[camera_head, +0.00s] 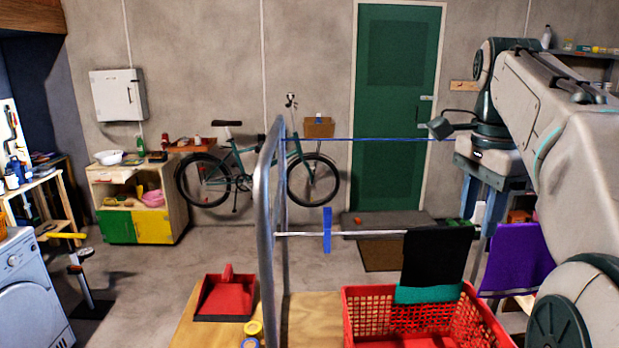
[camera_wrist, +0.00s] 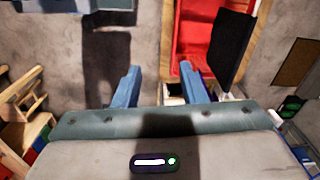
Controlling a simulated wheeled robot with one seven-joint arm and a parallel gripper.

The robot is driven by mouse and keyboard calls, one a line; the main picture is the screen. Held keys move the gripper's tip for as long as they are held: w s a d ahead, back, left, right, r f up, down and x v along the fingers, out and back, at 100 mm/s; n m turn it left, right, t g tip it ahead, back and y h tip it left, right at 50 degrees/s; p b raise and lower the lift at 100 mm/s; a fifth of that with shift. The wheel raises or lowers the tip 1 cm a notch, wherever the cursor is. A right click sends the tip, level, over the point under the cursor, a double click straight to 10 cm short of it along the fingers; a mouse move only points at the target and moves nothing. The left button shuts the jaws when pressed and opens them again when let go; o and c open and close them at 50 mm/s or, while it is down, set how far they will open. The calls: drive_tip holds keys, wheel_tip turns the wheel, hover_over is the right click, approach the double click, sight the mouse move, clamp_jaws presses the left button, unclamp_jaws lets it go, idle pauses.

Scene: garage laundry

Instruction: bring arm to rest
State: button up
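My arm reaches in from the right in the head view, bent at a raised elbow. My gripper (camera_head: 481,212) points down behind the red basket, level with the hanging black panel. In the wrist view my gripper (camera_wrist: 160,82) shows two blue fingers spread wide apart. Bare floor shows between them, and nothing is held. The red basket (camera_head: 380,297) is in front, and its red side also shows beyond the fingers in the wrist view (camera_wrist: 188,40).
A metal rail frame (camera_head: 268,220) rises from the wooden board (camera_head: 315,318). A red dustpan (camera_head: 228,296) lies on the board. A purple panel (camera_head: 515,258) is right of the basket. A bicycle (camera_head: 240,172) and green door (camera_head: 396,110) are behind.

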drive_tip(key=s+a+f+n+t, duration=0.1)
drive_tip(key=s+a+f+n, duration=0.2)
drive_tip(key=f, duration=0.5)
drive_tip(key=s+a+f+n+t, duration=0.1)
drive_tip(key=s+a+f+n, duration=0.2)
drive_tip(key=s+f+n, duration=0.2)
drive_tip(key=s+a+f+n+t, duration=0.1)
drive_tip(key=s+a+f+n, duration=0.3)
drive_tip(key=f+n, duration=0.4)
wheel_tip(320, 180, down, 3)
drive_tip(key=shift+s+f, duration=0.2)
drive_tip(key=shift+s, duration=0.05)
